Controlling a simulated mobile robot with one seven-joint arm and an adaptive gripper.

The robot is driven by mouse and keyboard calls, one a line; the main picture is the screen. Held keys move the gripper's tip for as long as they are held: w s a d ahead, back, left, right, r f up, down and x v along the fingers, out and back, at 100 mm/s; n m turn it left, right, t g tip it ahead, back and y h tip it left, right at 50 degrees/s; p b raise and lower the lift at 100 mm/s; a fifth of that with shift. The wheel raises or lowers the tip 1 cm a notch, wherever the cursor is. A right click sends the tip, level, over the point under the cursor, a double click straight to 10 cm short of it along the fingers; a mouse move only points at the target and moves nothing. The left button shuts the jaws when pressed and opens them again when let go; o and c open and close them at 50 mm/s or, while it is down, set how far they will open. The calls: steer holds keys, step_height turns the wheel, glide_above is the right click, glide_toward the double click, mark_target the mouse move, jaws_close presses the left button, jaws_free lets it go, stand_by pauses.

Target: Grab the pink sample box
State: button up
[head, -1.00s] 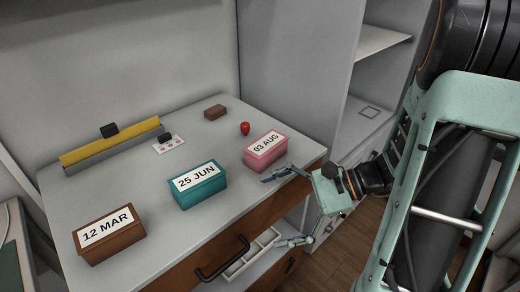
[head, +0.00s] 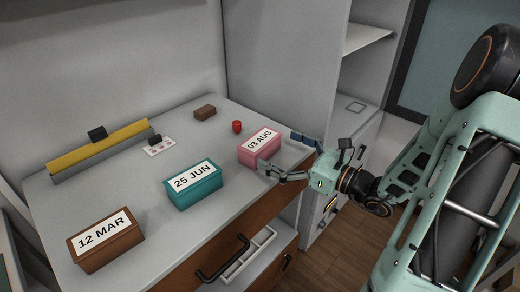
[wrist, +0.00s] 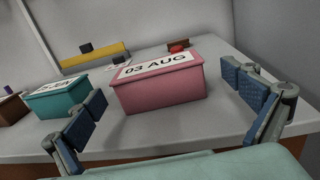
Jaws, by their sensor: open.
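The pink sample box (head: 259,148), with a white label reading "03 AUG", sits on the grey tabletop near its right end. In the wrist view the pink box (wrist: 160,90) stands ahead, between my spread fingers. My gripper (head: 284,155) is open and empty at the table's front right edge, just to the right of the box. In the wrist view my gripper (wrist: 170,112) has one finger at the left and one at the right. The box appears a little beyond the fingertips, and I see no contact.
A teal box (head: 193,187) labelled "25 JUN" and a brown box (head: 105,241) labelled "12 MAR" stand to the left. Behind are a red cylinder (head: 237,126), a small brown block (head: 205,112) and a yellow-grey bar (head: 100,148). An open drawer (head: 250,254) juts below the table.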

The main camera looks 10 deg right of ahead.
mark_target(260, 140)
steer(key=shift+a+r+b+x, duration=0.15)
steer(key=shift+b+x, duration=0.2)
steer(key=shift+x, duration=1)
steer(key=shift+a+r+b+x, duration=0.1)
steer(key=shift+r+b+x, duration=0.2)
steer(key=shift+x, duration=1.1)
steer(key=shift+s+f, duration=0.1)
steer(key=shift+s, duration=0.1)
steer(key=shift+c, duration=0.6)
steer(key=c, duration=1)
steer(key=shift+c, duration=0.7)
